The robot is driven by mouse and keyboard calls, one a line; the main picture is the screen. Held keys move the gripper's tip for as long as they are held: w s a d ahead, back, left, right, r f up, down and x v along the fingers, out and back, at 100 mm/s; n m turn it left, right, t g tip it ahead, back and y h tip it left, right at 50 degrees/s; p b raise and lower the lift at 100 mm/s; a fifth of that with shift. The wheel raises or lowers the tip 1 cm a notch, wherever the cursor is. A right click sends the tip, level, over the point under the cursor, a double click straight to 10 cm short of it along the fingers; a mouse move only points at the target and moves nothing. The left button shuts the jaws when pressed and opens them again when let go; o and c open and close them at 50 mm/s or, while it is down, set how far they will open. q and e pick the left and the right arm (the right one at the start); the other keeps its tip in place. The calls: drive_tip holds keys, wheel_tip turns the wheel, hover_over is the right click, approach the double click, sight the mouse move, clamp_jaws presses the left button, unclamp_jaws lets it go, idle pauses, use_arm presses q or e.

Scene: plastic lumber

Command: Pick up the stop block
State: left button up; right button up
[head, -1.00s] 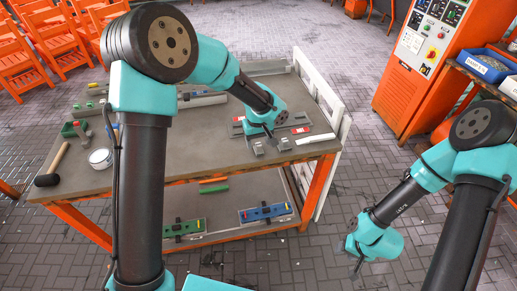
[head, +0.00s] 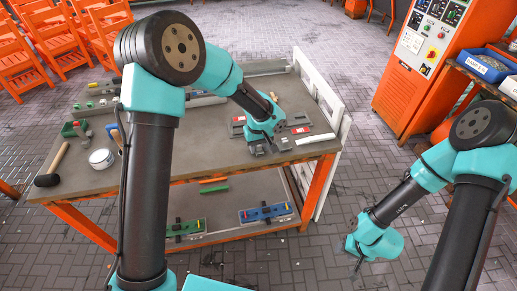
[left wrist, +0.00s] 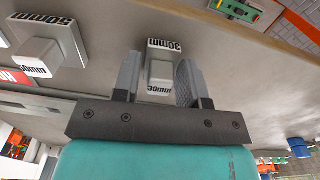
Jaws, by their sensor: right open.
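The stop block is a grey stepped block marked 30mm (left wrist: 160,70). In the left wrist view it sits on the grey bench top between the fingers of my left gripper (left wrist: 160,82). One finger stands on each side of it, and small gaps seem to show beside its raised part. In the head view my left gripper (head: 260,148) is low over the bench near its front right edge and hides this block. My right gripper (head: 357,264) is open and empty, away from the bench at the lower right.
A grey 50mm block (left wrist: 45,50) sits beside the 30mm one in the left wrist view. A white strip (head: 315,139) lies near the bench's right edge. A mallet (head: 50,175) and a white tin (head: 101,158) are at the left. The bench's front middle is clear.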

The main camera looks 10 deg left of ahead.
sight(258, 146)
use_arm(q)
drive_tip(key=c, duration=0.6)
drive_tip(key=shift+r, duration=0.2)
wheel_tip(258, 146, up, 2)
drive_tip(key=shift+s+r, duration=0.4)
drive_tip(key=shift+r, duration=0.25)
drive_tip(key=s+d, duration=0.1)
drive_tip(key=s, duration=0.4)
drive_tip(key=s+d+r, duration=0.1)
drive_tip(key=s, duration=0.4)
drive_tip(key=s+d, duration=0.1)
drive_tip(key=s, duration=0.3)
drive_tip(key=shift+s+d+r, duration=0.15)
drive_tip(key=shift+s+d, duration=0.2)
drive_tip(key=shift+s, duration=0.05)
drive_tip(key=shift+w, duration=0.15)
